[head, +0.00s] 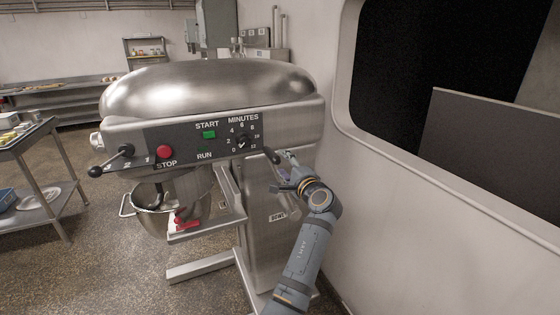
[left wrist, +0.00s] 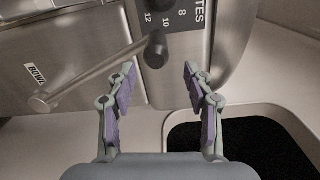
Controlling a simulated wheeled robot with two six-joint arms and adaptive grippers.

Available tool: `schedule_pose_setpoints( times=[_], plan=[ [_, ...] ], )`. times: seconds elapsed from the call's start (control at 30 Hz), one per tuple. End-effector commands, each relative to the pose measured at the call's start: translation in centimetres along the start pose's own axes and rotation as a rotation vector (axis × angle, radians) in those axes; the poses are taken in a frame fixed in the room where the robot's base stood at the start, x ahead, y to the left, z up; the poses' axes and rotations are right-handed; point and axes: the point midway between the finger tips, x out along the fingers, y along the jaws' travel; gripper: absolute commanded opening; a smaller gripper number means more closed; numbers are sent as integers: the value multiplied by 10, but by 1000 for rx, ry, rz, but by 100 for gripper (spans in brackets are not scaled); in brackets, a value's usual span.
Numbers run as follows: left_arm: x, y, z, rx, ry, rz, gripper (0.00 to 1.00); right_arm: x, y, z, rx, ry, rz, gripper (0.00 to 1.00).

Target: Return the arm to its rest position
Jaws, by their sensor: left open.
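My left arm (head: 305,250) reaches up from the bottom of the head view to the right side of the steel mixer (head: 205,90). My left gripper (head: 284,168) is at the mixer's right side, small and partly hard to make out there. In the left wrist view the gripper (left wrist: 160,72) is open, its two purple-padded fingers spread with nothing between them. A lever with a dark knob (left wrist: 155,50) lies just beyond the fingertips; the knob also shows in the head view (head: 271,156). I cannot tell whether a finger touches it. My right gripper is not in view.
The mixer's panel has a green start button (head: 209,134), a red stop button (head: 165,152) and a minutes dial (head: 243,142). A steel bowl (head: 160,215) sits below. A wall with a dark window (head: 400,60) stands close on the right. Open floor (head: 110,270) lies at left.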

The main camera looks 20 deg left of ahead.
Motion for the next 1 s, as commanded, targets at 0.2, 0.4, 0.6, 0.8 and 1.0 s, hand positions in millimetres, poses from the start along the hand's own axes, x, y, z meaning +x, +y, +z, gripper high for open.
schedule_pose_setpoints(
  times=[0.2,0.4,0.6,0.8,1.0],
  plan=[
    [-1,0,0,0,-1,0,52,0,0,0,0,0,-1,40],
    [-1,0,0,1,-1,0,52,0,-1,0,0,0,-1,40],
    [1,41,-13,8,52,51,52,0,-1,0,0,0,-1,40],
    [-9,177,-41,-8,202,244,52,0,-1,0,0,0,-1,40],
    [-49,345,-36,-76,307,523,52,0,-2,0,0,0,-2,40]
  ],
)
